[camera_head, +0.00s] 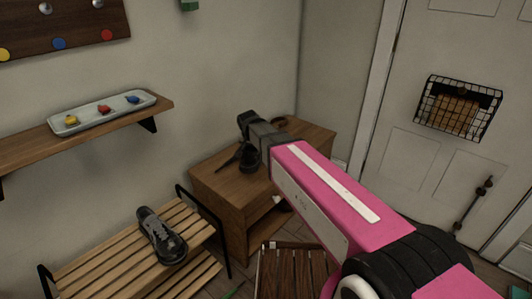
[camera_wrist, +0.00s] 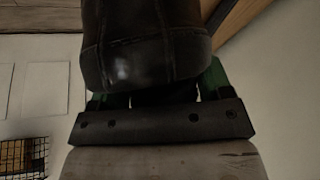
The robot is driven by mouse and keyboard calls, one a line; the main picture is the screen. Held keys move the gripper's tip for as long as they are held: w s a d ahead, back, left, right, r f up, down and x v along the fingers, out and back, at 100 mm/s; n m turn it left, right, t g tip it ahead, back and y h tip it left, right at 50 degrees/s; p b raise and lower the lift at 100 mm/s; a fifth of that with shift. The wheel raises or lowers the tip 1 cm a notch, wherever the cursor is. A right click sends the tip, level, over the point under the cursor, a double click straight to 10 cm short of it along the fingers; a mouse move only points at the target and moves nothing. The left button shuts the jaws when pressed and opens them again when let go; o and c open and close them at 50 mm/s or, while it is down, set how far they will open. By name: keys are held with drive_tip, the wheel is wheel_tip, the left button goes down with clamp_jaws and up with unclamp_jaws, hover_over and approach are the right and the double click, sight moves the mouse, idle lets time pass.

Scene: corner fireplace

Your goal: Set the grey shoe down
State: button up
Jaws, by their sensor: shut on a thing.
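My gripper (camera_head: 246,140) is shut on a dark grey shoe (camera_head: 249,160), above or at the top of a small wooden cabinet (camera_head: 222,185). The wrist view shows the shoe's rounded dark end (camera_wrist: 147,50) close up between the green-edged fingers. My gripper hides part of the shoe, and I cannot tell whether it touches the cabinet top. A similar dark grey laced shoe (camera_head: 161,236) lies on the slatted wooden bench (camera_head: 95,262) in front of the cabinet.
A wall shelf (camera_head: 100,128) at left holds a tray (camera_head: 70,122) with small yellow, red and blue items. A dark slatted wooden piece (camera_head: 290,272) stands low beside the cabinet. A wire basket (camera_head: 457,108) hangs on the white door (camera_head: 415,55). The bench's left part is clear.

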drive_tip(key=w+d+f, duration=0.1)
drive_tip(key=w+f, duration=0.1)
drive_tip(key=w, duration=0.1)
drive_tip(key=w+d+f, duration=0.1)
drive_tip(key=w+f, duration=0.1)
drive_tip(key=w, duration=0.1)
drive_tip(key=w+d+f, duration=0.1)
drive_tip(key=w+f, duration=0.1)
drive_tip(key=w, duration=0.1)
drive_tip(key=shift+d, duration=0.35)
drive_tip(key=shift+f, duration=1.9)
drive_tip(key=o, duration=1.2)
drive_tip(key=shift+f, duration=0.1)
drive_tip(key=shift+c, duration=0.2)
